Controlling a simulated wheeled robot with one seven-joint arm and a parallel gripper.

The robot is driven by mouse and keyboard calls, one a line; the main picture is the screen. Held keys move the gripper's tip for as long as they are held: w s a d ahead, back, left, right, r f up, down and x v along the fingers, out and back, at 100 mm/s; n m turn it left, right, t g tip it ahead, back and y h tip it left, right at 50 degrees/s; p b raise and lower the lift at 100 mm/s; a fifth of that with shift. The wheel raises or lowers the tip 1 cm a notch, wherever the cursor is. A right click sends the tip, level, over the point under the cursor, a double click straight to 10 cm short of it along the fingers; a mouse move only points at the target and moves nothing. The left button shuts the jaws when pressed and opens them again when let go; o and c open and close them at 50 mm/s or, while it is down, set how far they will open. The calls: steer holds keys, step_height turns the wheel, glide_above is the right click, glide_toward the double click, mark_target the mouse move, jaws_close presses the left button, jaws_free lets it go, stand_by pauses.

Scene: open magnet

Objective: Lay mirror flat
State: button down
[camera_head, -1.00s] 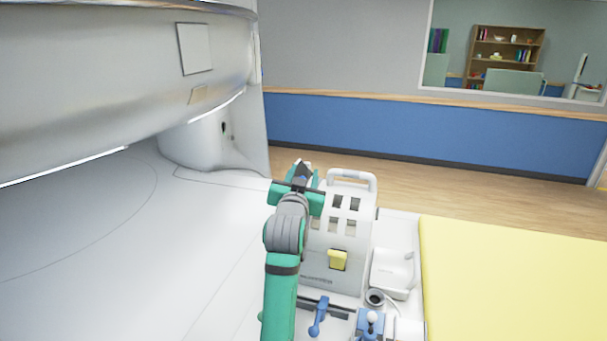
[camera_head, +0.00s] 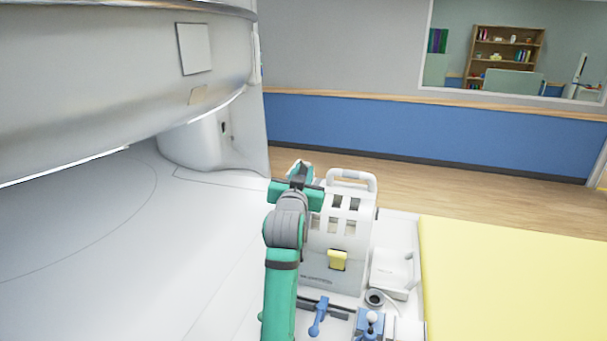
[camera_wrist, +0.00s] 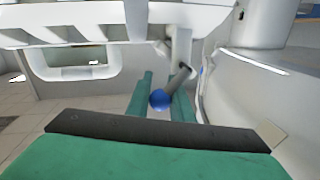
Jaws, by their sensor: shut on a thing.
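A blue ball-shaped knob (camera_wrist: 159,100) on a short grey stem shows in the wrist view. The stem joins a white bracket (camera_wrist: 183,47) that hangs from the slotted white frame. The green fingers of my gripper (camera_wrist: 160,98) are on both sides of the knob and shut on it. In the head view my gripper (camera_head: 300,172) is at the upper left of the white slotted housing (camera_head: 341,235), and it hides the knob. I cannot make out a mirror face in either view.
The large curved scanner body (camera_head: 110,75) overhangs the left, above a broad white surface (camera_head: 90,235). A yellow pad (camera_head: 510,275) lies at the right. Blue clamps (camera_head: 319,316), a small white holder (camera_head: 393,270) and a carry handle (camera_head: 352,177) crowd the housing.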

steer(key=n, duration=0.2)
steer(key=a+n, duration=0.1)
steer(key=n, duration=0.1)
steer(key=shift+w+a+r+g, duration=0.1)
steer(key=shift+w+r+g, duration=0.2)
steer(key=shift+g, duration=0.1)
steer(key=shift+a+n, duration=0.35)
steer(key=shift+n, duration=0.45)
steer(key=shift+w+a+n+g+h, duration=0.1)
steer(key=shift+a+n+g+h, duration=0.1)
steer(key=shift+n, duration=0.3)
steer(key=shift+a+n+g+h, duration=0.1)
steer(key=shift+n+g, duration=0.1)
steer(key=shift+n, duration=0.3)
steer(key=shift+f, duration=0.1)
steer(key=c, duration=1.6)
jaws_free()
steer(key=shift+a, duration=0.15)
steer(key=v, duration=1)
steer(key=shift+s+a, duration=0.1)
steer(key=shift+s, duration=0.25)
